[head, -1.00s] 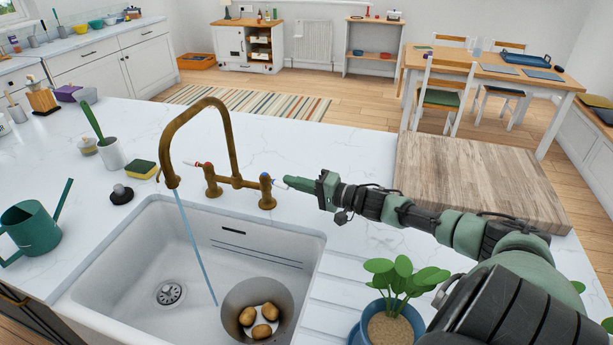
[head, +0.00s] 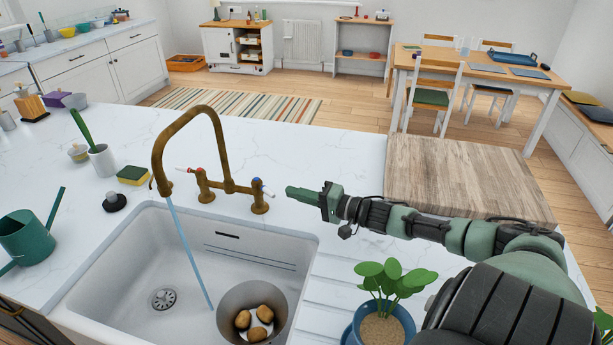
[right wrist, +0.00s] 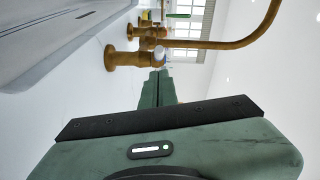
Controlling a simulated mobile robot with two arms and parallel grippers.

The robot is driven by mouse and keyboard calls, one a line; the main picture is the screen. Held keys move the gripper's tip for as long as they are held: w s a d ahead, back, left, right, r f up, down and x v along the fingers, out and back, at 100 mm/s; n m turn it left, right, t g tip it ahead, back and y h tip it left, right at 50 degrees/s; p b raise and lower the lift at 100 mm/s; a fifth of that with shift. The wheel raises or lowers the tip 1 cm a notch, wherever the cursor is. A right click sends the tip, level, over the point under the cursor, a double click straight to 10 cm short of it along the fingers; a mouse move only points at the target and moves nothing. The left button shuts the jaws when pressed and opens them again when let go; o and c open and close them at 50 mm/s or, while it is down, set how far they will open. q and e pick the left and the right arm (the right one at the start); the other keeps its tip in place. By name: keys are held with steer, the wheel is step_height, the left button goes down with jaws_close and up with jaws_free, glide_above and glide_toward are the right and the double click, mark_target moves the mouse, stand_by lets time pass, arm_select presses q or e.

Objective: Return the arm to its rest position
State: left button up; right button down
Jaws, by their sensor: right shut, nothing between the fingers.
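My right gripper (head: 305,194) is shut and empty. It is above the white worktop, just right of the tap's blue-marked handle (head: 260,187), with a small gap between them in the head view. In the right wrist view its closed fingers (right wrist: 158,88) point toward the brass tap (right wrist: 150,58). The brass tap (head: 221,150) stands behind the sink, and a stream of water (head: 190,250) runs from its spout. My left gripper is not in view.
The white sink (head: 130,262) holds a grey pot (head: 283,305) with several potatoes (head: 264,314). A wooden board (head: 460,180) lies behind my right arm. A potted plant (head: 385,300) stands close in front of the arm. A green watering can (head: 25,238) is at the left.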

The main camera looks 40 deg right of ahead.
steer(key=shift+v, duration=1.9)
steer(key=shift+r, duration=0.1)
